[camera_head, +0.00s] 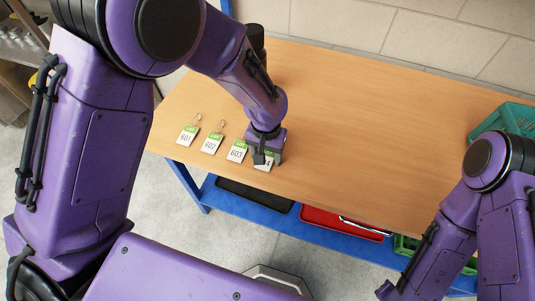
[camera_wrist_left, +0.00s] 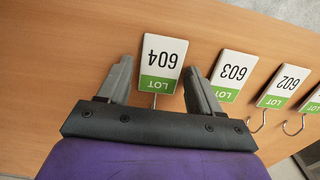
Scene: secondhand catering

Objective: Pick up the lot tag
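Several white lot tags with green LOT bands and wire hooks lie in a row on the wooden table. They are tag 601 (camera_head: 187,135), tag 602 (camera_head: 212,144), tag 603 (camera_head: 236,152) and tag 604 (camera_head: 263,167). My left gripper (camera_head: 262,156) is over tag 604 and partly hides it. In the left wrist view the left gripper (camera_wrist_left: 159,68) is open, with its fingers on either side of tag 604 (camera_wrist_left: 163,62). Tag 603 (camera_wrist_left: 233,74) lies close beside the right-hand finger. My right gripper is not visible; only its arm shows at the lower right.
The wooden table top (camera_head: 340,120) is mostly bare right of the tags. A green crate (camera_head: 505,119) stands at its right end. A blue lower shelf (camera_head: 285,222) holds a black tray (camera_head: 254,194) and a red tray (camera_head: 330,222). A brick wall (camera_head: 420,40) is behind.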

